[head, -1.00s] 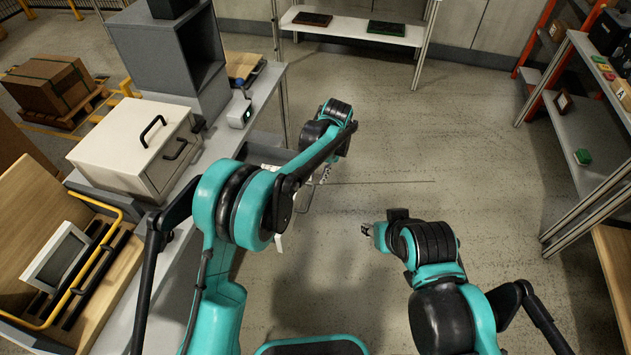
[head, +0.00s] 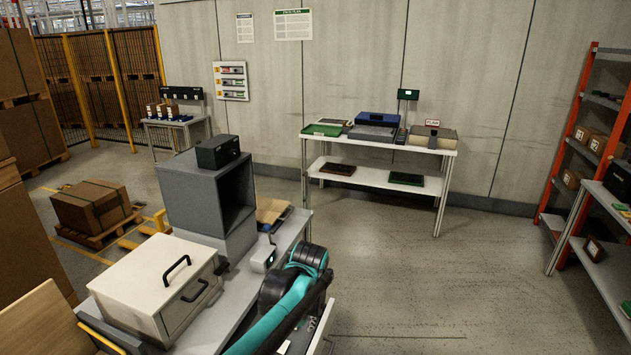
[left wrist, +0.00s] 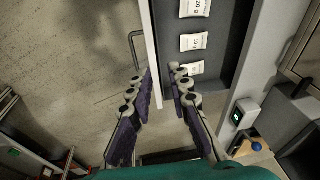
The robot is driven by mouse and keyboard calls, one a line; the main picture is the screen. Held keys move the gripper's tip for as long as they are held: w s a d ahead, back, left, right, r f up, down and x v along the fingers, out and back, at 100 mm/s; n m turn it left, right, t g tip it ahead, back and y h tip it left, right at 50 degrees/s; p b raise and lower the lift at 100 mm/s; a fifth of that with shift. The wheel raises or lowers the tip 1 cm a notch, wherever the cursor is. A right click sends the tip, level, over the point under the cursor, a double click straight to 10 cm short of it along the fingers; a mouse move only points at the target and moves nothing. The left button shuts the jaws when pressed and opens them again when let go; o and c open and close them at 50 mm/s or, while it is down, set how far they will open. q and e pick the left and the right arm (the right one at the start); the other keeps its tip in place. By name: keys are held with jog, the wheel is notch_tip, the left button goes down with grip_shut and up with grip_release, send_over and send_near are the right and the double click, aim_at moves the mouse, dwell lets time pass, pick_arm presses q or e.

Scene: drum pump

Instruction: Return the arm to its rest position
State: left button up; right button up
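My left arm (head: 288,303) reaches in from the bottom of the head view, over the right edge of the grey bench (head: 226,318). Its gripper is hidden there behind the arm. In the left wrist view my left gripper (left wrist: 159,74) is open, its two purple-padded fingers apart. The white front panel of an open drawer (left wrist: 155,42), with a bar handle (left wrist: 134,48), appears between or just beyond the fingertips. I cannot tell whether they touch it. Labelled sections show inside the drawer. My right arm and gripper are out of view.
A white cabinet (head: 151,281) with black handles and a grey open-fronted box (head: 205,196) stand on the bench. A small device with a green light (head: 263,258) sits near its edge. A white shelf table (head: 377,179) stands at the back wall. Floor (head: 440,290) to the right is clear.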

pick_arm(q)
jog(key=s+a+r+n+t, duration=0.15)
jog(key=s+a+r, duration=0.35)
jog(key=s+a, duration=0.5)
jog(key=s+a+f+t, duration=0.1)
jog(key=s+a, duration=0.1)
jog(key=s, duration=0.4)
jog(key=s+a+f+n+t, duration=0.1)
jog(key=s+a+f+t, duration=0.1)
jog(key=s, duration=0.3)
jog(key=shift+s+a+h, duration=0.4)
jog(key=shift+a, duration=0.1)
jog(key=shift+t, duration=0.25)
dwell(1.9)
